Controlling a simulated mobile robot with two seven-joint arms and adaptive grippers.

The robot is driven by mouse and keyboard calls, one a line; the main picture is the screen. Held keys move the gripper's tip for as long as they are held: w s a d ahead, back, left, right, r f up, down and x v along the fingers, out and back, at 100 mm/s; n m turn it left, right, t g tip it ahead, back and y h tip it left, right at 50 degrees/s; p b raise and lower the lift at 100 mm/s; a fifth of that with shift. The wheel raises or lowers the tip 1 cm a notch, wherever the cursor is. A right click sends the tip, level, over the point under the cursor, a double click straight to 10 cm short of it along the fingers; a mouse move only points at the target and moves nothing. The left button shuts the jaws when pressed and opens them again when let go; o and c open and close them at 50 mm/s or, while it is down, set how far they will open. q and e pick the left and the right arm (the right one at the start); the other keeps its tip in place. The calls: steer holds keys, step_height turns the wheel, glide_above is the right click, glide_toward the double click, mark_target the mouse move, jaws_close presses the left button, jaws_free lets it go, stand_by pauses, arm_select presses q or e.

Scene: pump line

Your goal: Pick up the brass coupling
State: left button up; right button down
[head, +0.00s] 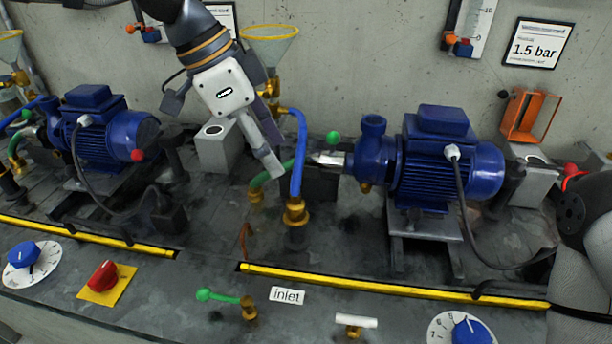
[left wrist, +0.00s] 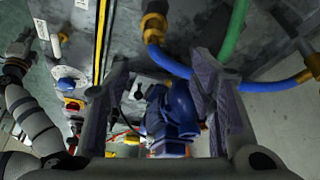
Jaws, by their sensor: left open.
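Several brass fittings show, and I cannot tell for sure which one is the brass coupling. The plainest is the brass coupling (head: 295,212) at the lower end of the blue hose (head: 300,150), standing upright on the dark bench. A smaller brass fitting (head: 255,195) sits left of it under the green hose. My left gripper (head: 276,168) is open, above and left of that coupling and apart from it. In the left wrist view, a brass fitting (left wrist: 153,28) on a blue hose lies beyond the spread fingers (left wrist: 160,85), with nothing held between them. My right gripper is out of sight.
A blue pump (head: 430,165) stands right of the hoses, another blue pump (head: 100,135) at the left. A grey block (head: 215,148) is behind my left gripper. A yellow strip (head: 380,285), green-handled valve (head: 225,298) and inlet label (head: 287,296) lie in front.

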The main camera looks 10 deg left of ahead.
mark_target(292, 195)
arm_select(q)
steer(key=f, duration=0.1)
steer(key=d+f, duration=0.1)
steer(key=f, duration=0.1)
steer(key=s+d+f, duration=0.1)
steer(key=shift+s+f+b, duration=0.1)
steer(key=shift+f+b, duration=0.2)
steer(key=shift+f, duration=0.05)
steer(key=x, duration=0.6)
steer(key=shift+w+f, duration=0.25)
steer(key=shift+w, duration=0.2)
steer(key=c, duration=1.2)
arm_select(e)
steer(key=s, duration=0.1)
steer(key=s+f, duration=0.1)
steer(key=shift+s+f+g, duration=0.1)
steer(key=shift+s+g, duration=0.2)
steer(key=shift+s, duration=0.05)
